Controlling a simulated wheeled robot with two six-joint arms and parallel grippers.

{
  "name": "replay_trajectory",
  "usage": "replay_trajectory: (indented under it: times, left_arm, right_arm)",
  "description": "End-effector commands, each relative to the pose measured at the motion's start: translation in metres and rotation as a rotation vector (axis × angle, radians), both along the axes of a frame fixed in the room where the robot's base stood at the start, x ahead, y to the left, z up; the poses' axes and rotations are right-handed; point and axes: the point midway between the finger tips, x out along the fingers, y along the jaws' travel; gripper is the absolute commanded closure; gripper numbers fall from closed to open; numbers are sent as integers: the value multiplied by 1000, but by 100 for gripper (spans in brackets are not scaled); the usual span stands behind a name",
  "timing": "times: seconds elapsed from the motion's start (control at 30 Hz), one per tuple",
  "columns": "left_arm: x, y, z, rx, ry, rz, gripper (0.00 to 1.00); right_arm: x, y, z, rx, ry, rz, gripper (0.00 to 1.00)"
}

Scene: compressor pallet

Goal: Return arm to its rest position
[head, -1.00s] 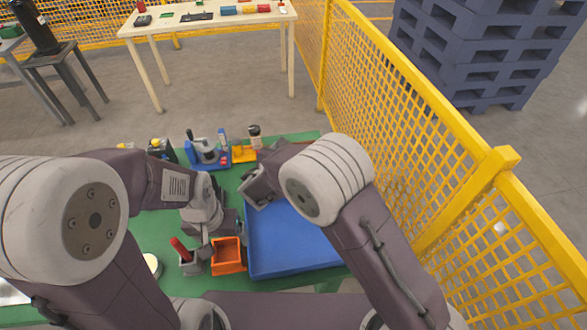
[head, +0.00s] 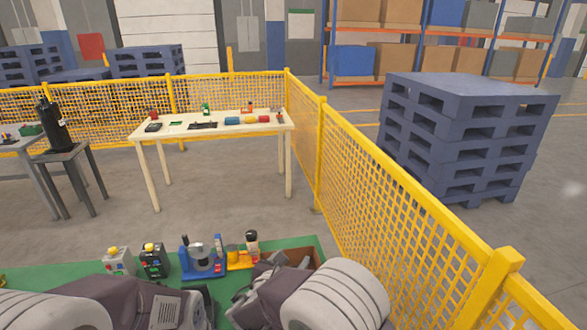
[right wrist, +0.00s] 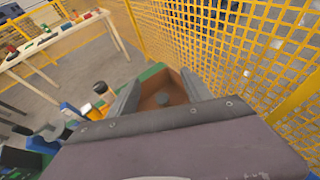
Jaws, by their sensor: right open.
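My right gripper (head: 283,262) is at the far right part of the green table (head: 212,296), partly hidden by my own right arm. In the right wrist view its two fingers (right wrist: 160,95) are spread apart with nothing between them. Beyond the fingers is a brown open bin (right wrist: 181,88) with a dark round piece in it. The bin also shows in the head view (head: 303,252).
A yellow mesh fence (head: 390,200) runs close on the right. A pale table (head: 215,126) stands behind, across clear floor.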

Motion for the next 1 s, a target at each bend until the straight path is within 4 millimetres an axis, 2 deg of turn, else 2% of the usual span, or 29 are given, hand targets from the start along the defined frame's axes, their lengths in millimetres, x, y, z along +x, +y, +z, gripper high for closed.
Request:
replay_trajectory:
  times: [0.07, 0.1, 0.17, 0.2, 0.27, 0.3, 0.37, 0.4, 0.47, 0.5, 0.6, 0.7, 0.8, 1.0]
  left_arm:
    - [0, 0, 0, 0, 0, 0, 16]
    - [0, 0, 0, 0, 0, 0, 16]
    - [0, 0, 0, 0, 0, 0, 16]
    - [0, 0, 0, 0, 0, 0, 16]
    - [0, 0, 0, 0, 0, 0, 16]
    - [0, 0, 0, 0, 0, 0, 16]
    - [0, 0, 0, 0, 0, 0, 16]
    - [0, 0, 0, 0, 0, 0, 16]
    - [0, 0, 0, 0, 0, 0, 16]
    - [0, 0, 0, 0, 0, 0, 16]
    - [0, 0, 0, 0, 0, 0, 16]
    - [0, 0, 0, 0, 0, 0, 16]
    - [0, 0, 0, 0, 0, 0, 16]
    - [0, 0, 0, 0, 0, 0, 16]
  right_arm:
    - [19, -47, 24, 35, -36, -104, 42]
    - [24, -80, 35, 51, -48, -174, 42]
    - [18, -137, 42, 93, -40, -318, 42]
    - [5, -174, 41, 139, -20, -426, 42]
    - [-24, -222, 31, 242, 14, -607, 42]
    - [-49, -249, 22, 331, 35, -739, 42]
    - [-94, -279, 4, 501, 57, -962, 42]
    - [-128, -289, -11, 639, 62, -1128, 42]
    - [-175, -286, -33, 880, 44, -1397, 42]
    - [-198, -276, -45, 1033, 19, -1559, 42]
    - [-231, -237, -66, 1354, -64, -1899, 42]
    - [-240, -203, -78, 1552, -145, -2138, 42]
    - [-234, -188, -81, 1690, -240, -2283, 42]
    - [-228, -187, -80, 1733, -289, -2314, 42]
